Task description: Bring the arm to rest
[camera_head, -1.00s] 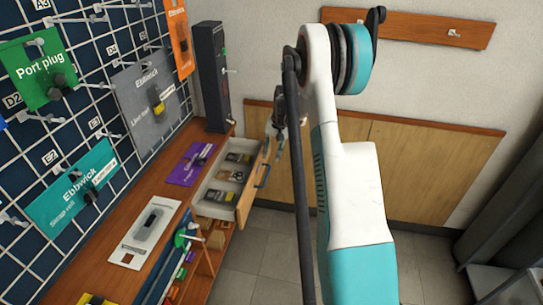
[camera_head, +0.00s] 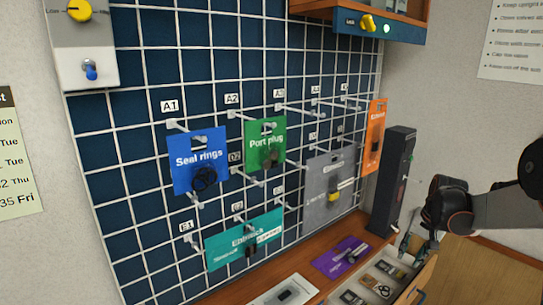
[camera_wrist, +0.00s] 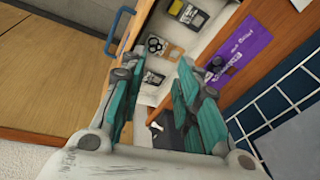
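My arm (camera_head: 490,207) comes in from the right edge of the head view, bent at a dark joint. My gripper (camera_head: 418,243) hangs just above the open drawer (camera_head: 428,277), near the dark upright box; whether it touches the drawer is not clear there. In the wrist view my gripper (camera_wrist: 158,88) shows two teal-padded fingers spread apart, with nothing held between them. The drawer's small packaged parts (camera_wrist: 190,14) show beyond the fingers.
A dark upright box (camera_head: 392,180) stands at the bench's end. A purple card (camera_head: 341,257) lies on the wooden bench. A blue pegboard (camera_head: 140,130) holds several hanging cards. The drawer's blue handle (camera_wrist: 120,25) is left of the fingers.

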